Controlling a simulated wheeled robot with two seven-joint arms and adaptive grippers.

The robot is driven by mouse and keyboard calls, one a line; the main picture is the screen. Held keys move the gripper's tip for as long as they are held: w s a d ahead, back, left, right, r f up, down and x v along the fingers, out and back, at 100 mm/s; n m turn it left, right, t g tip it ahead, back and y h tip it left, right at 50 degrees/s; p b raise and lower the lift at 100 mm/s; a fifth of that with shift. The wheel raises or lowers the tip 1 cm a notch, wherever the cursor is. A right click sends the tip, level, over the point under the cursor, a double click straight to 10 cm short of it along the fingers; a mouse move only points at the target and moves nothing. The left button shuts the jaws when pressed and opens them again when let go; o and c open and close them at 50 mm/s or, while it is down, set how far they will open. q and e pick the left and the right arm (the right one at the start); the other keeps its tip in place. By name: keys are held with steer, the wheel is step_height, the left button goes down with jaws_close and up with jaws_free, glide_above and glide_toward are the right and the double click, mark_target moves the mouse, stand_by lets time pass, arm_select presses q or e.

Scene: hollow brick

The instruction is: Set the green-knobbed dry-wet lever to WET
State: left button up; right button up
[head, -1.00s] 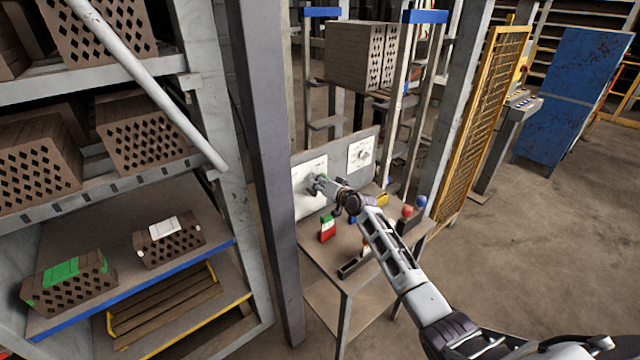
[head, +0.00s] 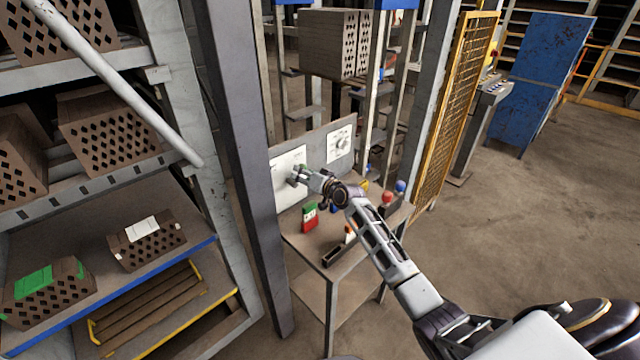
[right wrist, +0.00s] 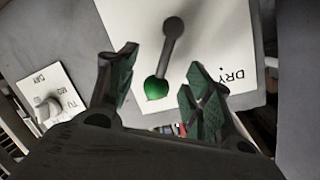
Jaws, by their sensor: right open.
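The lever (right wrist: 168,50) is a dark grey arm on a white plate (right wrist: 215,22), with a round green knob (right wrist: 156,88) at its end. The word DRY (right wrist: 233,75) stands on the plate to the right; the knob is not at that mark. No WET label shows. My right gripper (right wrist: 162,68) is open, its two green-padded fingers on either side of the knob, with gaps; I cannot tell any touch. In the head view, the right gripper (head: 299,177) is at the left white plate (head: 285,192), covering the lever. My left gripper is not in view.
A second plate with a grey dial (head: 342,143) is to the right on the same panel. Below is a small table with a red-and-green box (head: 310,216) and a dark tray (head: 339,249). A grey post (head: 243,150) stands close on the left, beside a brick rack.

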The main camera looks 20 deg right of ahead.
steer(key=v, duration=0.9)
stand_by(0.3)
steer(key=shift+f, duration=0.1)
